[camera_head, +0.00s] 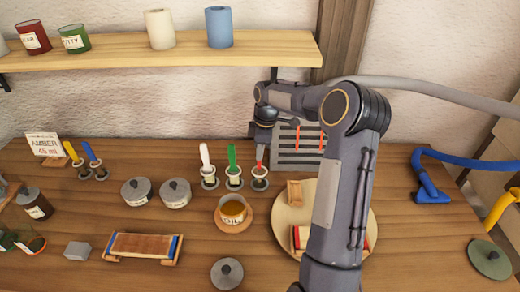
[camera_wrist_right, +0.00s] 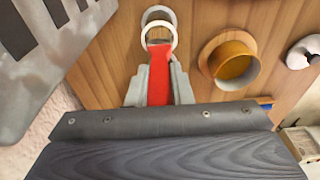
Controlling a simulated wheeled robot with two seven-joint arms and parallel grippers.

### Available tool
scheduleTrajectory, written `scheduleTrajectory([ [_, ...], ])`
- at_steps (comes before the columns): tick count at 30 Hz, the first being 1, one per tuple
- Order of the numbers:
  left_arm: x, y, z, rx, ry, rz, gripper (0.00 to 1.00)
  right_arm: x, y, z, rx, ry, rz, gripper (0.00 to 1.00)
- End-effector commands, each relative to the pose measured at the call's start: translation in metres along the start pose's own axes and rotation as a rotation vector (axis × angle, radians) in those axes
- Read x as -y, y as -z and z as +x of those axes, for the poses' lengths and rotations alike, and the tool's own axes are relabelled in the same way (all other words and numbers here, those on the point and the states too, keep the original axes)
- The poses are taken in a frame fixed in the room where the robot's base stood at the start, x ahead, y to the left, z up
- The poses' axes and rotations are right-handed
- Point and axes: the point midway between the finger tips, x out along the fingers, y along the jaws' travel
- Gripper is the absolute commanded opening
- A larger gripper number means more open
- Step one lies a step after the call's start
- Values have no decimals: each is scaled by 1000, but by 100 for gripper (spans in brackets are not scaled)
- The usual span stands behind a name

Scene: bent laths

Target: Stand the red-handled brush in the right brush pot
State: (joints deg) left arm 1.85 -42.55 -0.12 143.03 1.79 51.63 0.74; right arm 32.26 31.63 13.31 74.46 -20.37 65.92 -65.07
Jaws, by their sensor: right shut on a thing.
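The red-handled brush (camera_head: 260,153) is upright over the right brush pot (camera_head: 259,179), the rightmost of three in a row. My right gripper (camera_wrist_right: 158,85) is shut on the red handle, which also shows between its fingers in the right wrist view (camera_wrist_right: 159,75). The handle runs down toward the pot's pale rings (camera_wrist_right: 158,22). Its lower end appears to be within the rings, but how deep it sits is hidden. A white-handled brush (camera_head: 205,157) and a green-handled brush (camera_head: 232,158) stand in the other two pots. My left gripper is not in view.
An open amber pot (camera_head: 233,211) stands in front of the brush pots, and a round board (camera_head: 290,225) lies right of it. A slotted grey panel (camera_head: 297,150) is behind my right gripper. Lidded tins (camera_head: 175,192) stand to the left. Bare table lies between them.

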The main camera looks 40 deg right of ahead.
Motion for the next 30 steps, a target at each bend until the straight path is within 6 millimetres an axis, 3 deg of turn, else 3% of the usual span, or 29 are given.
scheduleTrajectory([
  [1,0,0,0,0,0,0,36,0,0,0,0,0,0,23],
  [6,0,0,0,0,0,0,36,0,0,0,0,0,0,45],
  [17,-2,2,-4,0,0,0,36,0,0,-6,0,-1,0,45],
  [27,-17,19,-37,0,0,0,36,0,1,-59,0,-1,1,45],
  [30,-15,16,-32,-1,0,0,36,-1,0,-68,-1,-3,0,45],
])
